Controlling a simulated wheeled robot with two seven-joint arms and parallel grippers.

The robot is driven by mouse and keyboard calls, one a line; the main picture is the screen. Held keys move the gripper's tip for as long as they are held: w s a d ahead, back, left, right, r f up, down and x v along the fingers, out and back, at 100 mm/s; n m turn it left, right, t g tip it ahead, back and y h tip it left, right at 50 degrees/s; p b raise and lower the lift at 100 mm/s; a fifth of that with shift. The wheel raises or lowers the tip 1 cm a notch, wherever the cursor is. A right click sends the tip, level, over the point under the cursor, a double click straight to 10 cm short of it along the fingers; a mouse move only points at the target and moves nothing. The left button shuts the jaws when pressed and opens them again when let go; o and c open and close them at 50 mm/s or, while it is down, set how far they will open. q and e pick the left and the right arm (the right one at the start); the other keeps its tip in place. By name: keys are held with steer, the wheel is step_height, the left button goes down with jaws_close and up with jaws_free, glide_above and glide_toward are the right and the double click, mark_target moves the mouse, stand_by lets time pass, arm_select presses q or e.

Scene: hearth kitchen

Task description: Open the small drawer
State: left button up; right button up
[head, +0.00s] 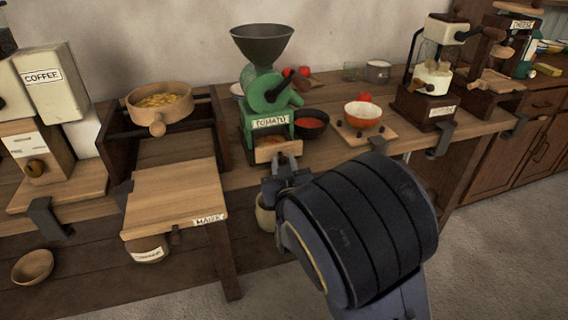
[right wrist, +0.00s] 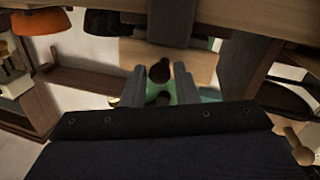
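The green mill (head: 266,95) labelled TOMATO stands on the counter. A small wooden drawer (head: 270,152) is low in its front; an orange patch shows just above its front edge. My right gripper (head: 284,162) is right at the drawer front; whether it touches is unclear. In the right wrist view its two grey fingers (right wrist: 160,90) stand apart, with a dark round knob and green parts of the mill visible between them. I see nothing clamped. Part of the drawer front is hidden behind the fingers. My left gripper is not in view.
A wooden board (head: 175,195) juts out left of the gripper. A red-filled dark bowl (head: 311,122) and an orange bowl (head: 362,113) stand right of the mill. The white COFFEE grinder (head: 45,85) is at far left. Floor is clear at lower right.

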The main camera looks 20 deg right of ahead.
steer(key=shift+o, duration=1.4)
steer(key=shift+s, duration=0.1)
steer(key=s+a+p, duration=0.1)
steer(key=s, duration=0.6)
steer(key=shift+s, duration=0.25)
steer(key=shift+f, duration=0.15)
